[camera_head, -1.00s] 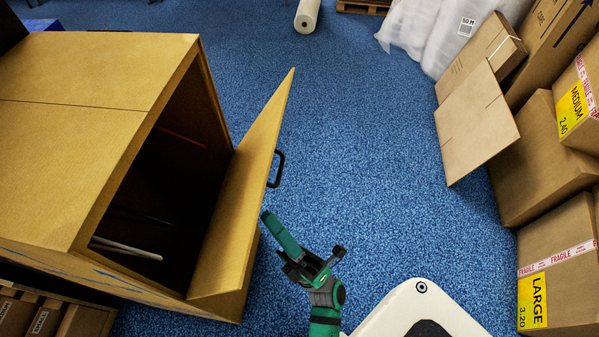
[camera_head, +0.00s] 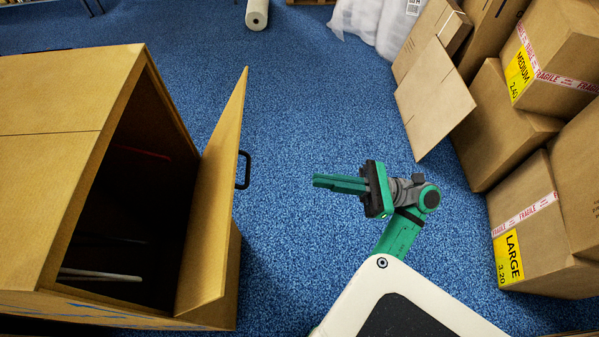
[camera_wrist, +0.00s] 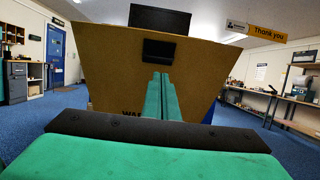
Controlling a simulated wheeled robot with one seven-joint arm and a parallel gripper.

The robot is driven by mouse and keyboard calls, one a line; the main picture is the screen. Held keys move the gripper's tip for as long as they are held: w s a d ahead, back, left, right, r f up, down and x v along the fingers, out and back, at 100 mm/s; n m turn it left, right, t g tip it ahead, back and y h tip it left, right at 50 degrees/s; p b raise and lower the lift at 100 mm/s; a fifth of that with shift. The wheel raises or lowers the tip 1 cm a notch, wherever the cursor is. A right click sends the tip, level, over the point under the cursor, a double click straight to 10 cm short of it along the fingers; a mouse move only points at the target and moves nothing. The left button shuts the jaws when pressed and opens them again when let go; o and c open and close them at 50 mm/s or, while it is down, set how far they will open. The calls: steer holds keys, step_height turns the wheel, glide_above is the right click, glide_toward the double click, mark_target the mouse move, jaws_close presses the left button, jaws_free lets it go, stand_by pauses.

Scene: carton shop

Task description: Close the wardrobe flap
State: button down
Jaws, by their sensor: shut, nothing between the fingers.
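The wardrobe carton (camera_head: 60,90) lies at the left of the head view, its dark inside showing through the open side. Its flap (camera_head: 212,190) stands open, hinged along the lower edge and tilted outward, with a black handle (camera_head: 243,170) on its outer face. My gripper (camera_head: 316,181) is shut and empty, to the right of the flap and pointing left at it, with blue floor between them. In the wrist view the flap's outer face (camera_wrist: 105,65) fills the middle, and the handle (camera_wrist: 159,50) shows just above the green fingertips (camera_wrist: 160,78).
Stacked cartons (camera_head: 540,215) stand along the right side, with flat cardboard (camera_head: 435,100) leaning before them. Pale rods (camera_head: 100,275) lie inside the carton. The blue floor (camera_head: 300,110) between carton and stacks is clear.

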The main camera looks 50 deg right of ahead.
steer(key=x, duration=1.3)
steer(key=shift+a+r, duration=0.1)
